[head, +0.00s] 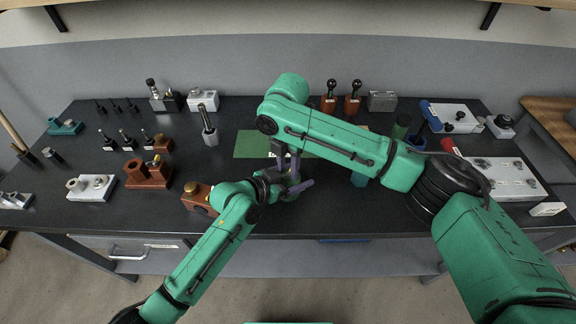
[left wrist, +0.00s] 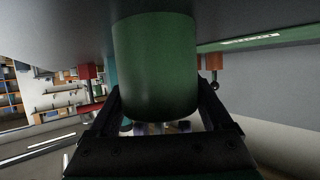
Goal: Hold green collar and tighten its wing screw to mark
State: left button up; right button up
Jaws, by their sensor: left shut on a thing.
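The green collar (left wrist: 155,65) fills the middle of the left wrist view as a rounded green cylinder. My left gripper (left wrist: 160,100) is shut on it, with one dark finger on each side. In the head view my left gripper (head: 294,186) is at the bench's front middle, and the collar is mostly hidden by the arms. My right gripper (head: 284,158) points down just behind and above it, very close. Its fingertips are too small and covered to show whether they are open. I cannot make out the wing screw or its mark.
A green mat (head: 250,145) lies behind the grippers, partly under my right arm. A brown block with a brass knob (head: 198,196) stands close left of my left gripper. Blocks, fittings and black-knobbed tools (head: 353,97) surround the work spot. The front centre-right bench is fairly clear.

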grip_shut()
